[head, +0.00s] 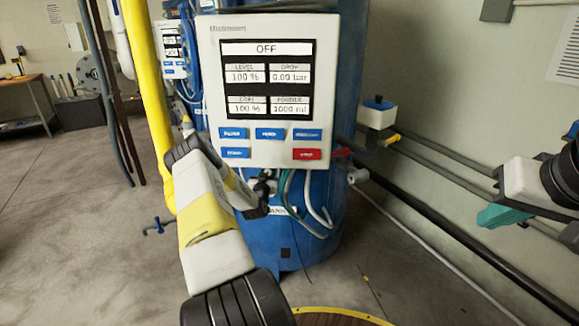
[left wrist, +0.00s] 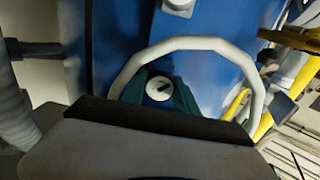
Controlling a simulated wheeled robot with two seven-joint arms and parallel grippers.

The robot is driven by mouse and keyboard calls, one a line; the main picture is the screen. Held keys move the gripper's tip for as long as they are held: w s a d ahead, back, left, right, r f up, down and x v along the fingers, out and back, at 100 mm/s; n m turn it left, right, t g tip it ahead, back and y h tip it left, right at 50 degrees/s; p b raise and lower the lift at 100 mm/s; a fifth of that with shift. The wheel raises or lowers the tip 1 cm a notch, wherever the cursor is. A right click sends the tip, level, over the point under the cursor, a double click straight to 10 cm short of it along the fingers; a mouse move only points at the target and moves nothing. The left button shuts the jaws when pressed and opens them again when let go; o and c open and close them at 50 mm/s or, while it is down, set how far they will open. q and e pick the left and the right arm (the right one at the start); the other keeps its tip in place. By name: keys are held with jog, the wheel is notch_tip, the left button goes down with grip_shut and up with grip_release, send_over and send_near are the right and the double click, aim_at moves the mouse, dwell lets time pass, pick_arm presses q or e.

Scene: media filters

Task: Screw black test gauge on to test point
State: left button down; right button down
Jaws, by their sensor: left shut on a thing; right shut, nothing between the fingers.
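My left gripper (head: 283,190) is in front of the blue tank, just below the control panel. In the left wrist view its two dark green fingers (left wrist: 158,98) are closed around a small round thing with a white face and a dark mark, which looks like the test gauge (left wrist: 158,88). The gauge's body is mostly hidden between the fingers. I cannot make out the test point, nor whether the gauge touches it. My right gripper (head: 503,215) is shut and empty at the right, by the wall pipes.
The control panel (head: 268,152) reads OFF on the blue tank (head: 312,240). A white looped hose (head: 322,212) hangs close beside my left gripper and arches around it in the wrist view (left wrist: 190,43). A yellow pipe (head: 150,90) stands left. Dark pipes (head: 450,240) run along the right wall.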

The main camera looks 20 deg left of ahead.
aim_at(268, 172)
pick_arm(q)
jog(key=shift+s+d, duration=0.1)
jog(key=shift+s, duration=0.35)
jog(key=c, duration=1.6)
grip_release()
grip_shut()
jog(key=shift+s, duration=0.1)
jog(key=shift+v, duration=1.65)
